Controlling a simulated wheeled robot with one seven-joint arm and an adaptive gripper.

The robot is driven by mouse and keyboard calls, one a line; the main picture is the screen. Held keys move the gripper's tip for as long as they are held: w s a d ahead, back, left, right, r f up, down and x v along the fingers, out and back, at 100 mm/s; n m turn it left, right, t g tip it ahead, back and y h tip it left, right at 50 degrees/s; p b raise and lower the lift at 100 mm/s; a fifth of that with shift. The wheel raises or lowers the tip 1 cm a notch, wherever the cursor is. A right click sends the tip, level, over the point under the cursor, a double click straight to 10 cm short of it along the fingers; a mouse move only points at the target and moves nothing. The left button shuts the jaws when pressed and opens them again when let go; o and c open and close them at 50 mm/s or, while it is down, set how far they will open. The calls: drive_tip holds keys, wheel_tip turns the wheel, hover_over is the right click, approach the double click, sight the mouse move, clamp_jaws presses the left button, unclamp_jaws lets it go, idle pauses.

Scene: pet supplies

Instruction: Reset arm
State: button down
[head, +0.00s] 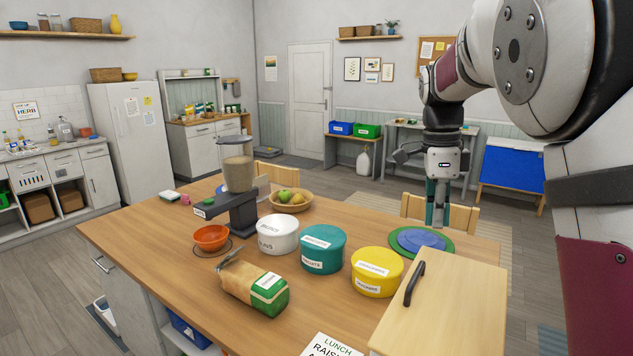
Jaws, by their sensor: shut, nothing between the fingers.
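My arm comes in from the right side of the head view, with its wrist hanging down over the far right part of the wooden table (150,222). My gripper (437,220) points down, shut and empty. It appears above or just behind the green round mat with a blue disc (418,241); the exact height gap is hard to tell.
Chairs stand behind.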

drive_tip(key=s+a+n+t, duration=0.2)
drive_tip(key=s+n+t, duration=0.1)
drive_tip(key=s+n, duration=0.7)
drive_tip(key=s+a+f+n+t+b, duration=0.1)
drive_tip(key=s+a+n+t, duration=0.2)
drive_tip(key=s+n, duration=0.8)
drive_tip(key=s, duration=0.5)
drive_tip(key=shift+s+y, duration=0.35)
drive_tip(key=shift+y, duration=0.05)
